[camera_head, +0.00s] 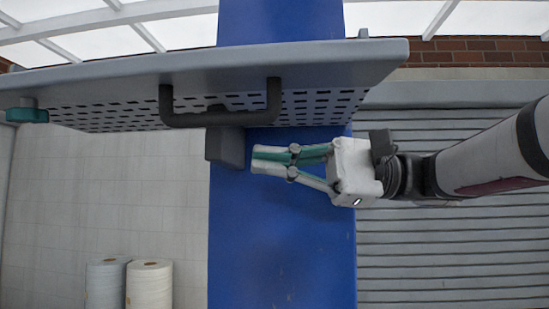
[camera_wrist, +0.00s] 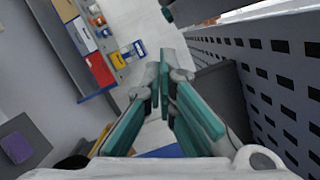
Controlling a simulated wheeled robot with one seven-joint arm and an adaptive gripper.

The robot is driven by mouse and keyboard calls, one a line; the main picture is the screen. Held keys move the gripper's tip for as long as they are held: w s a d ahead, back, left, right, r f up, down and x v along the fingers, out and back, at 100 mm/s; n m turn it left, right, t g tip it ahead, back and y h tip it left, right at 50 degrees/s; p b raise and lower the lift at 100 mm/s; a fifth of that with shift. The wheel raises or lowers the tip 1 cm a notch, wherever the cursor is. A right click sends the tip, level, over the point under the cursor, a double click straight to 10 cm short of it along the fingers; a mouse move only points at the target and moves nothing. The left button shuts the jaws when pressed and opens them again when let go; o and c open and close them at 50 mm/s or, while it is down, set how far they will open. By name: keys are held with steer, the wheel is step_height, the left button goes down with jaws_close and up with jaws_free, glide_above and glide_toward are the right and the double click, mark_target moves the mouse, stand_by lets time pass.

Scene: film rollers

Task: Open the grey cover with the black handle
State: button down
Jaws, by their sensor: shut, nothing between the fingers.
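The grey cover (camera_head: 330,62) spans the upper part of the head view, tilted up so that its slotted underside shows. My gripper (camera_head: 257,161) is below the cover and to the lower right of the handle, apart from the handle. Its fingers point left, shut and empty. In the wrist view the shut fingertips (camera_wrist: 164,62) are in the middle, with the slotted face of the cover (camera_wrist: 262,75) close on the right. The handle cannot be made out there.
A dark grey block (camera_head: 225,147) sits under the cover, just left of my fingertips. A blue column (camera_head: 280,250) stands behind my gripper. Two rolls (camera_head: 148,285) stand low at the left. The wrist view shows a shelf with coloured boxes (camera_wrist: 98,68) at upper left.

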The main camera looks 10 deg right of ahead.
steer(key=s+a, duration=0.1)
steer(key=s+r+p, duration=0.1)
steer(key=s+a, duration=0.1)
steer(key=shift+s+a+r, duration=0.15)
steer(key=shift+a+r, duration=0.15)
steer(key=shift+r, duration=0.1)
steer(key=m+p, duration=0.1)
steer(key=s+m+p, duration=0.1)
steer(key=p, duration=0.1)
steer(key=shift+s+a+r+m+t, duration=0.25)
steer(key=shift+s+m+t, duration=0.05)
steer(key=shift+m, duration=0.1)
steer(key=w+d+f+b, duration=0.1)
steer(key=d+f+b, duration=0.2)
steer(key=d, duration=0.8)
steer(key=shift+w+f+b, duration=0.25)
steer(key=shift+w+b, duration=0.15)
